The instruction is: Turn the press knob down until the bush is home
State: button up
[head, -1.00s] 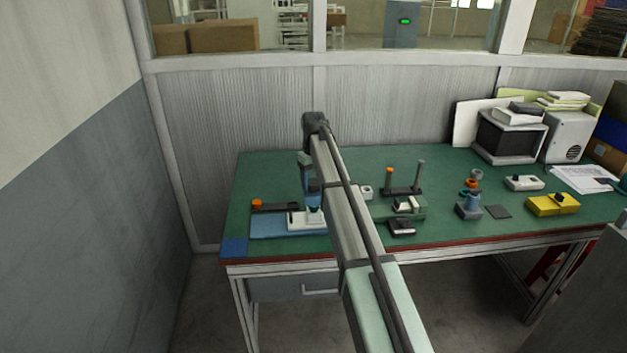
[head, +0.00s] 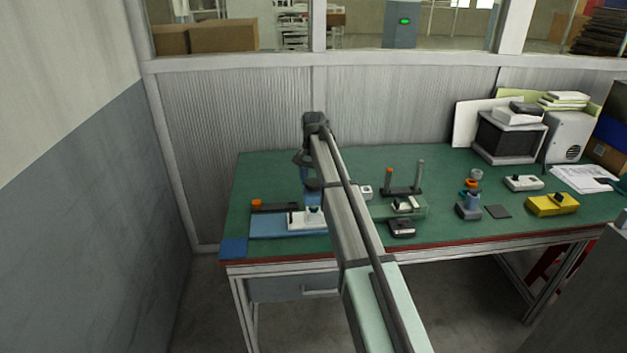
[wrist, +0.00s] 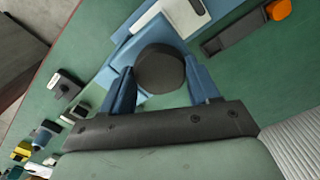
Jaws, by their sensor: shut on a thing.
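My gripper (wrist: 158,78) has its two blue fingers on either side of a dark round knob (wrist: 162,66) in the wrist view, shut on it. The knob's flat face is towards the camera and hides what lies beneath it. In the head view my gripper (head: 312,185) is above the white fixture (head: 298,221) on the blue mat (head: 265,228), at the left of the bench. The knob cannot be made out there. The bush cannot be made out in either view.
A dark bar with an orange end (head: 257,204) lies behind the mat.

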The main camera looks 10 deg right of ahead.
aim_at(313, 182)
jog(key=m, duration=0.6)
jog(key=shift+m, duration=0.3)
jog(key=m, duration=0.6)
dwell(0.4)
jog(key=o, duration=1.1)
jog(key=shift+c, duration=0.2)
notch_tip(313, 182, up, 14)
jog(key=shift+f, duration=0.1)
